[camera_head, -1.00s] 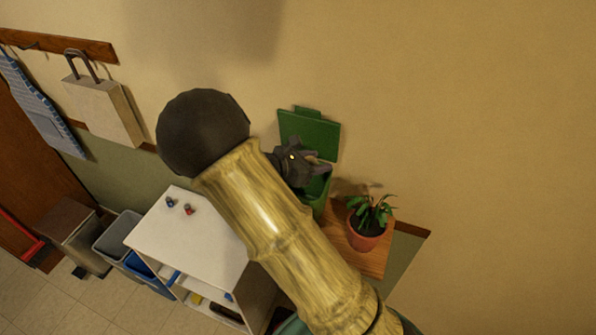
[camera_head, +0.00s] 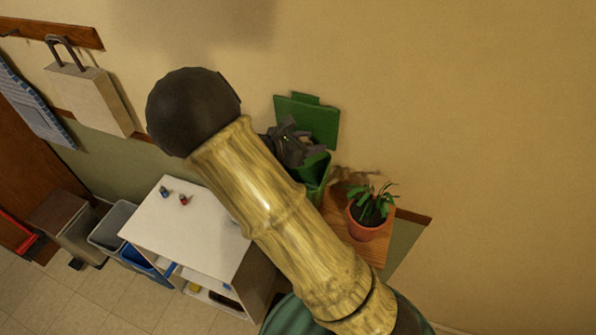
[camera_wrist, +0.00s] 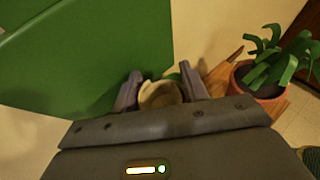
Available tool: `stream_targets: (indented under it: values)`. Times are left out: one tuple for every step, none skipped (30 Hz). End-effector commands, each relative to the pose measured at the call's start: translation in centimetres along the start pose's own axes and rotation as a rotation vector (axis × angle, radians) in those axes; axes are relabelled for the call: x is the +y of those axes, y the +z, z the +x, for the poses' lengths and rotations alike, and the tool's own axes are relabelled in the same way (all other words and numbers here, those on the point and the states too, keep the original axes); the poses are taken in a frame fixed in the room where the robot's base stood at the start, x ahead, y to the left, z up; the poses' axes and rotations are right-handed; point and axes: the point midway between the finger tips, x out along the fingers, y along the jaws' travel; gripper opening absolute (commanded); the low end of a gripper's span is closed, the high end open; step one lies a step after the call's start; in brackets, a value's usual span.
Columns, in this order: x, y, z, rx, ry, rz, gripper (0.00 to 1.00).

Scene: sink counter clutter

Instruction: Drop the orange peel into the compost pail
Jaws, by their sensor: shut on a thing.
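The compost pail (camera_head: 315,172) is green and stands on a wooden shelf by the wall. Its lid (camera_head: 318,120) stands open behind it and fills the upper left of the wrist view (camera_wrist: 90,55). My gripper (camera_head: 298,145) is in front of the lid, by the pail's opening, partly hidden by my arm. In the wrist view my gripper (camera_wrist: 160,90) is shut on a pale, curved piece, the orange peel (camera_wrist: 160,94), between the two fingers. The peel cannot be made out in the head view. I cannot tell whether it is right over the opening.
A potted plant (camera_head: 366,222) stands right of the pail on the wooden shelf (camera_head: 372,252). A bag (camera_head: 92,98) hangs on the wall.

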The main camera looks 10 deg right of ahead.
Motion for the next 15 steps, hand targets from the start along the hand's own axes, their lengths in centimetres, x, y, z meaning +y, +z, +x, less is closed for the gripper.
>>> stream_targets:
  values:
    - [0.0, -0.9, 0.4, 0.0, -0.001, -0.001, 0.23]
    - [0.0, -1.2, 0.6, 0.0, -0.001, 0.0, 0.23]
    - [-0.1, -1.6, 0.8, 0.0, -0.002, 0.0, 0.23]
    - [-0.1, -2.0, 0.9, 0.0, -0.002, 0.0, 0.23]
    - [-0.1, -2.4, 1.0, 0.0, -0.001, -0.001, 0.23]
    - [0.0, -2.8, 1.2, 0.0, 0.0, -0.001, 0.23]
    - [0.0, -3.2, 1.3, 0.0, 0.001, -0.002, 0.23]
    - [0.0, -3.5, 1.3, 0.0, 0.002, -0.003, 0.23]
    - [0.0, -3.9, 1.4, 0.0, 0.003, -0.003, 0.23]
    - [0.1, -4.1, 1.5, 0.0, 0.004, -0.004, 0.23]
    - [0.1, -4.4, 1.5, 0.0, 0.005, -0.004, 0.23]
    - [0.1, -4.6, 1.6, 0.0, 0.006, -0.004, 0.23]
    - [0.1, -4.7, 1.6, 0.0, 0.006, -0.004, 0.23]
    - [0.1, -4.8, 1.6, 0.0, 0.007, -0.005, 0.23]
    - [0.1, -4.9, 1.6, 0.001, 0.007, -0.005, 0.23]
